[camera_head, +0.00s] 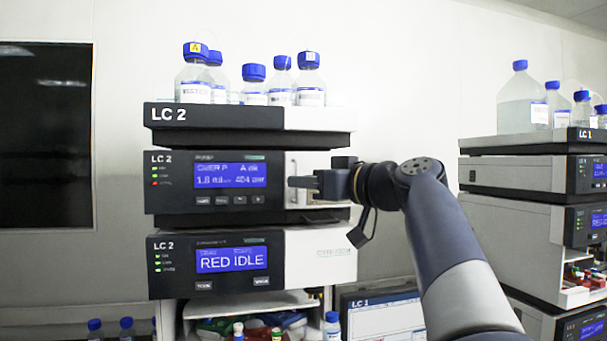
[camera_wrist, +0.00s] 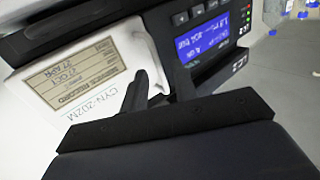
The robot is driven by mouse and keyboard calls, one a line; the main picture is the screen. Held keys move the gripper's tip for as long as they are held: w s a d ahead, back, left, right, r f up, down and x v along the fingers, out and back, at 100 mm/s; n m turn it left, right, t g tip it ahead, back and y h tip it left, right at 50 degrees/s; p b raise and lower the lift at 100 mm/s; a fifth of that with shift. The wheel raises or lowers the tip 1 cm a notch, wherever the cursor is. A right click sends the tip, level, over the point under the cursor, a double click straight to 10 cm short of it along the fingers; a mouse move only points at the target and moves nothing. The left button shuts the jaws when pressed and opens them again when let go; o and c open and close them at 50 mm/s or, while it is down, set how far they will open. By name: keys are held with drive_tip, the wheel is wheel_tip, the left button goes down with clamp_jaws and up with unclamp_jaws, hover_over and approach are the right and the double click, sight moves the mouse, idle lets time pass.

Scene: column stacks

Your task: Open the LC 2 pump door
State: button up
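The LC 2 pump module (camera_head: 175,170) is the middle unit of the left stack, with a blue screen (camera_head: 230,175) showing a flow and a pressure reading. Its white door (camera_head: 318,160) fills the right of its front, partly hidden by my gripper. In the wrist view the pump's screen (camera_wrist: 205,36) appears upside down, beside a white panel (camera_wrist: 32,112) with a service record label and the text CYN-202M. My gripper (camera_head: 292,183) is at the door's left part, pointing left. A dark finger (camera_wrist: 136,94) stands close against the white panel. I cannot tell its finger gap or whether it holds anything.
Above the pump, a tray (camera_head: 215,117) carries several blue-capped bottles. Below it is another LC 2 module (camera_head: 175,265) reading RED IDLE. An LC 1 stack (camera_head: 510,175) stands at the right. A dark panel (camera_head: 45,135) is on the left wall.

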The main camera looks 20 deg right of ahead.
drive_tip(key=shift+w+a, duration=0.35)
drive_tip(key=shift+w, duration=0.15)
drive_tip(key=shift+c, duration=0.6)
clamp_jaws()
